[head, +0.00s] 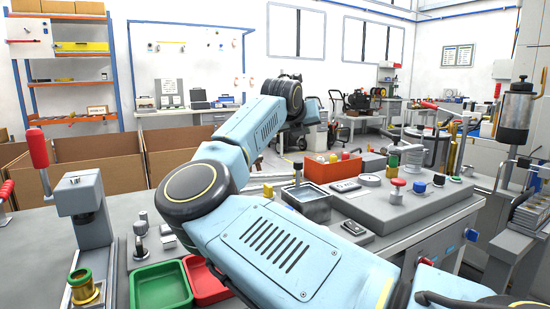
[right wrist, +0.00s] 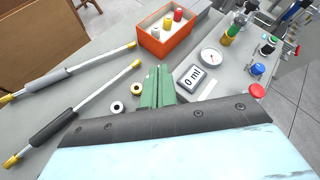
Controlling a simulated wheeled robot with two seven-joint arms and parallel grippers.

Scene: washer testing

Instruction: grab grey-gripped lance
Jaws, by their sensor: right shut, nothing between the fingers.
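In the right wrist view, a lance with a lighter grey grip (right wrist: 44,81) lies on the grey bench top. A second lance with a darker grip (right wrist: 53,127) lies nearer, roughly parallel to it. Both have pale rods and yellow ends. My right gripper (right wrist: 157,72) shows green fingers closed together with nothing between them. It is to the right of both lances, apart from them. In the head view my right arm crosses the middle and its gripper cannot be made out. Both lances are hidden or too unclear there. My left gripper is not in view.
An orange-red bin (right wrist: 166,39) with small bottles stands beyond the fingers. A display reading 0 ml (right wrist: 193,79), a round gauge (right wrist: 210,57) and two small rings (right wrist: 116,107) are close by. Green (head: 162,287) and red trays and a clamp stand (head: 85,205) are at left.

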